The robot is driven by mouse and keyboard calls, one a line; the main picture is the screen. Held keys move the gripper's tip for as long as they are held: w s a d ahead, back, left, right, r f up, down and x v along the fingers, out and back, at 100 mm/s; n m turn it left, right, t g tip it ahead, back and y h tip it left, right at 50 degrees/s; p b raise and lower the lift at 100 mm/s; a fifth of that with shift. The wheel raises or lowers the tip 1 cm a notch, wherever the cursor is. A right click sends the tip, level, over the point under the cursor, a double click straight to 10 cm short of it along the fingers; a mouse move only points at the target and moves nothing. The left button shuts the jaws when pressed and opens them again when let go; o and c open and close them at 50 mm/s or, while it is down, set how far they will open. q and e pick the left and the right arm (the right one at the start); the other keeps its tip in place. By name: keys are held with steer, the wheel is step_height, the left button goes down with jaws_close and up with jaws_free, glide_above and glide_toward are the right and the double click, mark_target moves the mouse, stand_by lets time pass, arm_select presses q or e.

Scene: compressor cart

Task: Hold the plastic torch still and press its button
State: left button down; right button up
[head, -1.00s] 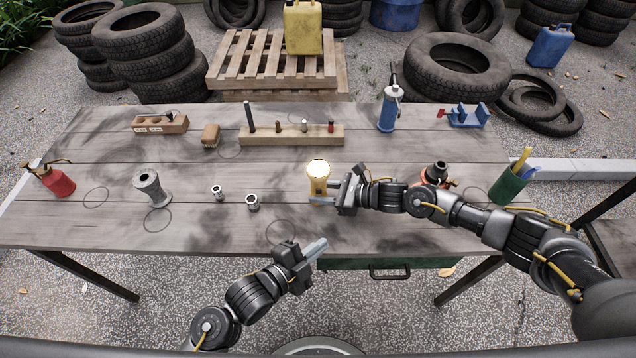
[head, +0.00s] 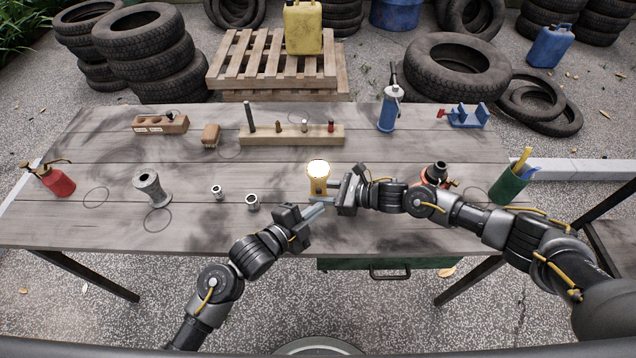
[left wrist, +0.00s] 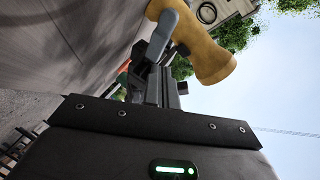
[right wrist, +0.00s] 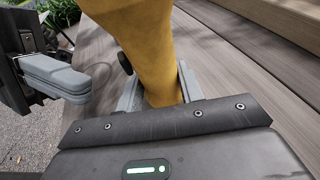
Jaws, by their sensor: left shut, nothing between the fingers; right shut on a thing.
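The yellow plastic torch (head: 317,183) stands upright near the table's front edge, its pale lit-looking top facing up. My right gripper (head: 323,191) is shut on its body; the right wrist view shows the torch (right wrist: 143,40) between the two fingers. A small dark knob, perhaps the button (right wrist: 124,63), shows on the torch's left side there. My left gripper (head: 318,210) is shut and empty, just in front of the torch. Its grey fingertips (right wrist: 85,84) point toward the knob with a small gap. The left wrist view shows the torch (left wrist: 212,58) beyond the left fingers.
Two small metal fittings (head: 252,202) and a grey flanged pipe (head: 150,188) stand left of the torch. A wooden block with pegs (head: 290,136) lies behind. A red oil can (head: 57,180) is far left, a green cup (head: 507,186) far right.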

arm_select(q)
steer(key=shift+w, duration=0.75)
steer(key=shift+w, duration=0.15)
stand_by(1.4)
steer(key=shift+w, duration=0.3)
steer(key=shift+w, duration=0.35)
stand_by(0.6)
steer(key=shift+s, duration=0.8)
steer(key=shift+s, duration=0.1)
steer(key=shift+s, duration=2.9)
